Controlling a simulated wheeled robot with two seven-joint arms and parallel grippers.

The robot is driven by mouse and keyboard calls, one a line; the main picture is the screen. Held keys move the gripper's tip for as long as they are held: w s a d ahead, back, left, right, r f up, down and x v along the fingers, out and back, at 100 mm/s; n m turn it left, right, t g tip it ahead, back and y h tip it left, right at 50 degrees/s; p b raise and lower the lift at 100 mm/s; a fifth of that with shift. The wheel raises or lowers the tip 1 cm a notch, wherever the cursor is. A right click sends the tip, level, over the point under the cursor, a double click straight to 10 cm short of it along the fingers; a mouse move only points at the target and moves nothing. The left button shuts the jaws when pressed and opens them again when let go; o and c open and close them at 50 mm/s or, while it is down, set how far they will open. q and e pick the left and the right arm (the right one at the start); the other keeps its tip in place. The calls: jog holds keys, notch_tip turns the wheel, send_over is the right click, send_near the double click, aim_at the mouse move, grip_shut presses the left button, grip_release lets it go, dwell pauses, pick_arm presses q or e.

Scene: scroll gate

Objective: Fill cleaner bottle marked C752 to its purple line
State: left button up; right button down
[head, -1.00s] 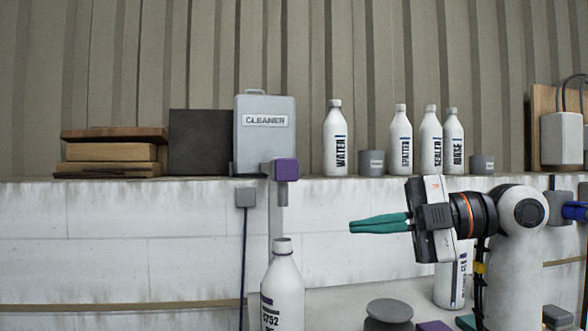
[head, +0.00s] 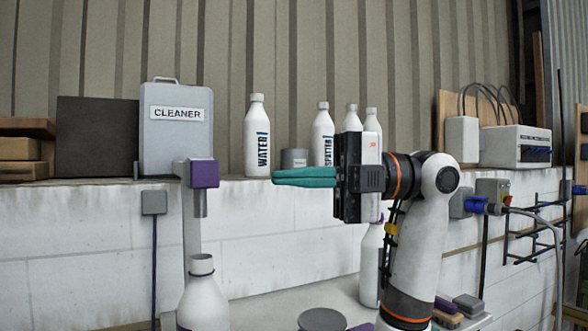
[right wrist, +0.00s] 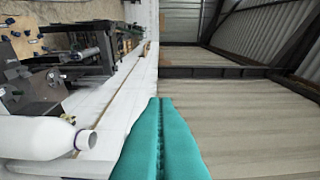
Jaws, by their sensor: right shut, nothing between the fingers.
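The white cleaner bottle (head: 203,303) stands upright under the purple dispenser head (head: 203,173), its neck below the nozzle and apart from it. Its marking and most of its body are below the frame; a trace of purple shows at the bottom edge. The grey CLEANER canister (head: 177,140) stands on the ledge behind the dispenser. My right gripper (head: 274,177) is shut and empty, its teal fingers pointing left, right of the dispenser head at about its height. The closed fingers (right wrist: 160,102) fill the lower middle of the right wrist view. My left gripper is out of view.
Another white bottle (head: 370,265) is partly behind my right arm. A grey round disc (head: 322,320) lies in front. An open-necked bottle (right wrist: 40,138) shows in the right wrist view.

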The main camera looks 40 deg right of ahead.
aim_at(213, 174)
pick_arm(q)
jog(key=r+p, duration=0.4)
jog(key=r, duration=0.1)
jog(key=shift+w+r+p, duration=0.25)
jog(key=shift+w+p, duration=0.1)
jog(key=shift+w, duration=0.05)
pick_arm(e)
jog(key=w+a, duration=0.5)
jog(key=w, duration=0.2)
jog(key=shift+a, duration=0.2)
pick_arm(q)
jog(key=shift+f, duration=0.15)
pick_arm(e)
jog(key=shift+w, duration=0.15)
jog(key=shift+w+d+b, duration=0.25)
jog(key=shift+w+b, duration=0.25)
jog(key=shift+w, duration=0.1)
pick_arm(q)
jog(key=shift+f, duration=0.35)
pick_arm(e)
jog(key=shift+r, duration=0.1)
jog(key=shift+w, duration=0.1)
dwell(4.7)
